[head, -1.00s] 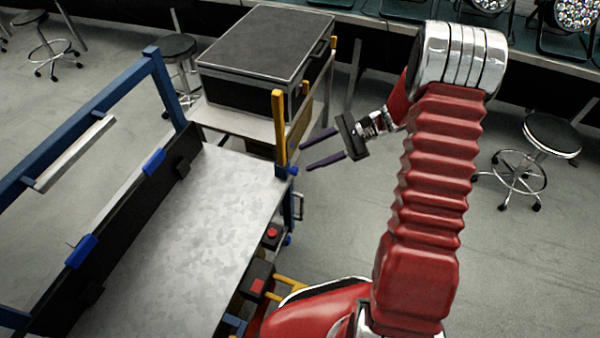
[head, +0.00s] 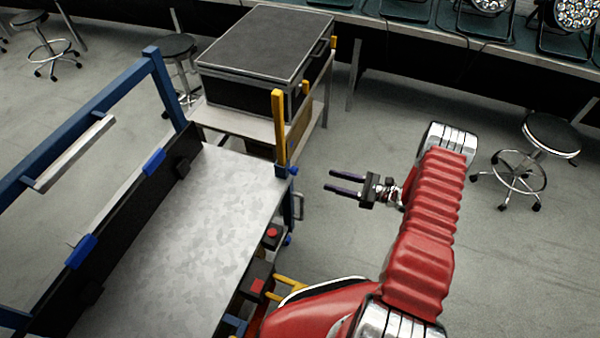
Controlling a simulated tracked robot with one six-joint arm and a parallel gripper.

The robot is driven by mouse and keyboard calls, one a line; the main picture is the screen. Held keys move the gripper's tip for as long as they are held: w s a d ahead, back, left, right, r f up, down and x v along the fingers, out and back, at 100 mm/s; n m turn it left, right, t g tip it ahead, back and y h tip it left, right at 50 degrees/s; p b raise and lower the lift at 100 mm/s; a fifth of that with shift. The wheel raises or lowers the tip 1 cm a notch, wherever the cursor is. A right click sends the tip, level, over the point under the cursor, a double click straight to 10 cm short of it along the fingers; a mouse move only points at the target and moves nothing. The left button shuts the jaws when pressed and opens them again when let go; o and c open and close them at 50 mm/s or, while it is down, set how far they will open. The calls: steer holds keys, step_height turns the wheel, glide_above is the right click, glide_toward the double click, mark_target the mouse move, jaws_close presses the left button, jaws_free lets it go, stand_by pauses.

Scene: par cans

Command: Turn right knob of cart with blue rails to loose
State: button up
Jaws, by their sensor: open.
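The cart with blue rails (head: 153,75) stands at the left, with a grey speckled top (head: 200,230). A small blue part (head: 293,171), maybe a knob, sits at the cart's far right corner beside a yellow post (head: 280,125). A second blue part (head: 288,240) shows lower on the same side. I cannot tell which is the right knob, nor its setting. My gripper (head: 328,180) is open and empty, its two dark fingers pointing left toward the corner. It is apart from the cart, a short gap to the right of the upper blue part.
A black case (head: 262,55) rests on another cart behind. Red buttons on dark boxes (head: 258,286) show at the cart's right side. A stool (head: 552,135) stands at the right. A long bench with lamps (head: 485,8) runs along the back.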

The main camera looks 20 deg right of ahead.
mark_target(297, 171)
steer(key=shift+s+d+f+m+t, duration=0.1)
steer(key=shift+d+f+m+t, duration=0.2)
steer(key=shift+f, duration=0.3)
steer(key=shift+a, duration=0.1)
steer(key=x, duration=1.3)
steer(key=shift+w+a, duration=0.25)
steer(key=shift+w, duration=0.05)
steer(key=shift+c, duration=0.6)
steer(key=c, duration=0.9)
steer(key=shift+c, duration=0.2)
